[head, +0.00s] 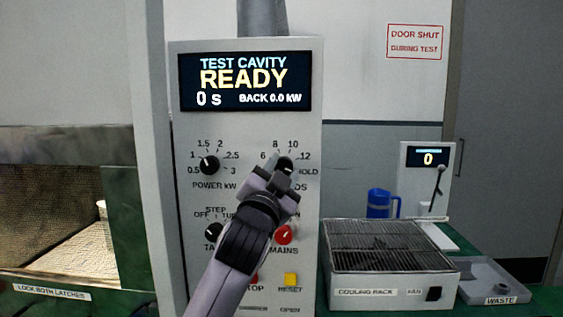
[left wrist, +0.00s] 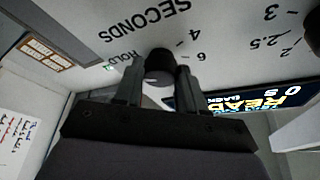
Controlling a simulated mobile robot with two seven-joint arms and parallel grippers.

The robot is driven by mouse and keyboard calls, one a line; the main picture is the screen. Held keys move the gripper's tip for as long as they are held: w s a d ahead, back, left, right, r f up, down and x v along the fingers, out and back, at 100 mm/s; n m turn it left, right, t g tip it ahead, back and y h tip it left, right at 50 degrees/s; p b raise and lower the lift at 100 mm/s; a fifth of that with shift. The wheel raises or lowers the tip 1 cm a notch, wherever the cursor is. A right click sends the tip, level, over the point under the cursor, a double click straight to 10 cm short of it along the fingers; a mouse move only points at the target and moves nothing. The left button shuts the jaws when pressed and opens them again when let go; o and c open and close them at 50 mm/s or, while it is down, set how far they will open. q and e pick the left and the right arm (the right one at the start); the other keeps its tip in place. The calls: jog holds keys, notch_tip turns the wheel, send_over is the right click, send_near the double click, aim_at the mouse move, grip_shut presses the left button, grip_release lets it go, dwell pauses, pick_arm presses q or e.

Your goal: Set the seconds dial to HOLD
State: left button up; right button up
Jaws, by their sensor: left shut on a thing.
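The seconds dial (head: 287,164) is a small black knob on the grey panel, ringed by numbers up to 12 and the word HOLD at its right. My left gripper (head: 280,171) reaches up from below and is shut on this dial, covering part of it and its label. In the left wrist view the black knob (left wrist: 160,62) sits between the two fingertips of my left gripper (left wrist: 158,80). HOLD (left wrist: 122,58) is printed beside it. I cannot tell which mark the pointer faces. My right gripper is not in view.
The display (head: 245,82) reads TEST CAVITY READY, 0 s, BACK 0.0 kW. The power dial (head: 209,165) is left of the seconds dial. The red mains knob (head: 283,235) and yellow reset button (head: 290,280) lie close below. A cooling rack (head: 388,285) stands to the right.

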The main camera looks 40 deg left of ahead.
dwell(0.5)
pick_arm(q)
jog(key=o, duration=1.1)
jog(key=shift+b+v, duration=0.8)
jog(key=shift+v, duration=2.85)
